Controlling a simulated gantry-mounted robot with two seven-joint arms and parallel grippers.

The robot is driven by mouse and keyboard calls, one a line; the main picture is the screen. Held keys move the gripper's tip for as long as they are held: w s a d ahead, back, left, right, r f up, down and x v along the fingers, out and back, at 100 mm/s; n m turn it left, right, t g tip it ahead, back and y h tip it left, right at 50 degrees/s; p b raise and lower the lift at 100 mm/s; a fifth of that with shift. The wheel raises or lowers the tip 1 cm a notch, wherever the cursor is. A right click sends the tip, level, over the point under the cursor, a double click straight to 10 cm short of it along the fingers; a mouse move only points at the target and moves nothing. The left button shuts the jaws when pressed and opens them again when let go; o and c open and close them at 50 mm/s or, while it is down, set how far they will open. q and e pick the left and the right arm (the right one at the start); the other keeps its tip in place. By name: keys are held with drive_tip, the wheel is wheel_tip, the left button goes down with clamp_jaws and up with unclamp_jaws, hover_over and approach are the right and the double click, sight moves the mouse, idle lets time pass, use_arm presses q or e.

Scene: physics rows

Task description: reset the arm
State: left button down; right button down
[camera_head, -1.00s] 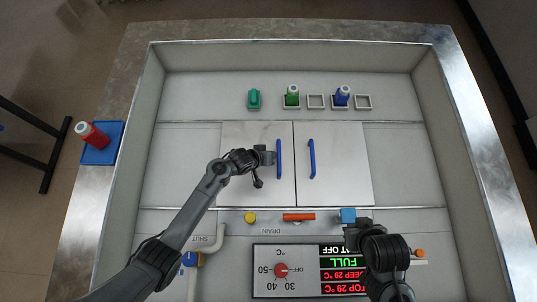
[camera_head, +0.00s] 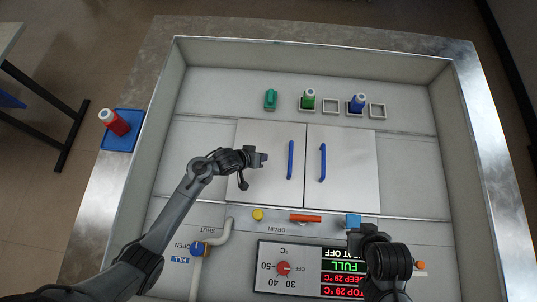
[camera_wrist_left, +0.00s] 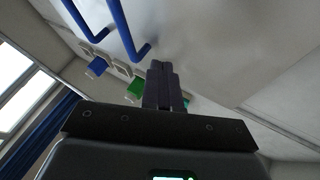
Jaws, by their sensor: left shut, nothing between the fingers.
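My left gripper (camera_head: 262,159) is over the left panel of the double door (camera_head: 262,185), to the left of the left blue handle (camera_head: 290,160) and apart from it. In the left wrist view its fingers (camera_wrist_left: 162,72) are closed together with nothing between them. The right blue handle (camera_head: 322,162) stands on the other panel. Both panels look shut. My right arm is at the lower right. Its gripper (camera_head: 364,233) is near a blue block (camera_head: 352,220), and its fingers are too hidden to read.
At the back stand a green object (camera_head: 270,99), a green bottle (camera_head: 308,99), a blue bottle (camera_head: 357,103) and empty square holders (camera_head: 330,106). A red bottle (camera_head: 115,121) is on a blue tray (camera_head: 121,144) at left. In front are a control panel (camera_head: 300,270), an orange bar (camera_head: 305,218) and a yellow knob (camera_head: 258,214).

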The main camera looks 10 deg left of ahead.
use_arm(q)
drive_tip(key=s+r+n+g+p, duration=0.1)
drive_tip(key=s+r+p, duration=0.15)
drive_tip(key=s, duration=0.35)
drive_tip(key=s+r+p, duration=0.2)
drive_tip(key=s+p, duration=0.2)
drive_tip(key=s, duration=0.2)
drive_tip(key=s+a+r+y+p, duration=0.1)
drive_tip(key=s+a+r, duration=0.2)
drive_tip(key=r, duration=0.4)
drive_tip(key=s+a+r+m+y+p, duration=0.1)
drive_tip(key=s+a+r+y+p, duration=0.1)
drive_tip(key=a+r, duration=0.3)
drive_tip(key=s+a+r+m+g+y+p, duration=0.1)
drive_tip(key=s+a+r, duration=0.3)
drive_tip(key=r, duration=0.5)
drive_tip(key=shift+s+r+y, duration=0.3)
drive_tip(key=shift+s+y, duration=0.05)
drive_tip(key=shift+y, duration=0.35)
